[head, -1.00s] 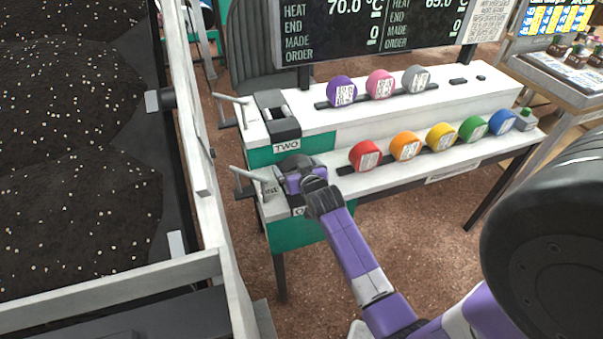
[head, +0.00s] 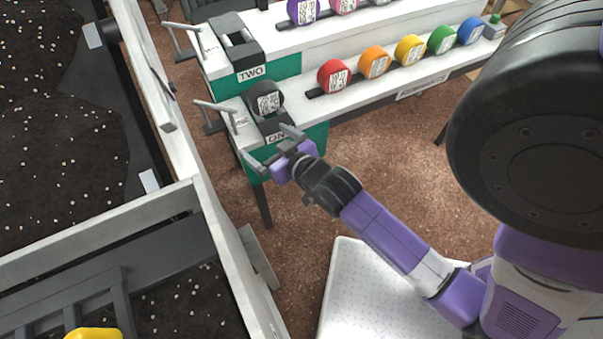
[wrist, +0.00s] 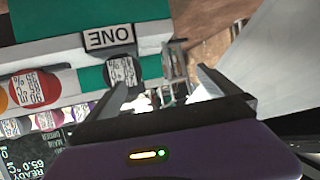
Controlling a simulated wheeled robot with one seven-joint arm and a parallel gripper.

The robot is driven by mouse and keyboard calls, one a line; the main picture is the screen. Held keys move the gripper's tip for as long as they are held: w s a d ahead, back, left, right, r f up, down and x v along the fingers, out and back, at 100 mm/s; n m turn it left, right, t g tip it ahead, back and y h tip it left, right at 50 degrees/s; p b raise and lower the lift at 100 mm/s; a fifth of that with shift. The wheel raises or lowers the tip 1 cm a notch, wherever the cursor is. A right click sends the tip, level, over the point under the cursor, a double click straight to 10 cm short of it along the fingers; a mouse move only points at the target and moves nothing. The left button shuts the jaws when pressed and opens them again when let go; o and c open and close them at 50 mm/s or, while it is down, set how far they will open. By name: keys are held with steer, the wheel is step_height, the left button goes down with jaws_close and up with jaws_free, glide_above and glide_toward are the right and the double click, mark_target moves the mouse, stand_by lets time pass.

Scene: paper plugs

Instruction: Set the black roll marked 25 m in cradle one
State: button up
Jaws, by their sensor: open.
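The black roll (head: 265,98) sits in the dark cradle of the station with the plate ONE (head: 277,138), its white label facing forward. The label's print is too small to read surely. In the wrist view, which is upside down, the ONE plate (wrist: 110,38) shows with a labelled roll face (wrist: 121,71) by it. My gripper (head: 271,147) is open and empty, in front of cradle one and apart from the roll. Its two spread fingers show in the wrist view (wrist: 163,92) with nothing between them.
Cradle two (head: 236,42) is empty behind. A red roll (head: 334,76) and other coloured rolls line the lower shelf to the right. Levers (head: 220,108) stand left of the cradles. A white rail (head: 178,125) bounds the left; open floor lies in front.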

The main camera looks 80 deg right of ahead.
steer(key=s+a+r+n+t+y, duration=0.2)
steer(key=s+a, duration=0.5)
steer(key=a, duration=0.4)
steer(key=s+a+r+n+t+y, duration=0.1)
steer(key=s+a+r+n+y, duration=0.4)
steer(key=a, duration=0.7)
step_height(320, 180, up, 3)
steer(key=shift+s+r+t+y, duration=0.1)
steer(key=shift+s+t+y, duration=0.4)
steer(key=shift+s, duration=0.75)
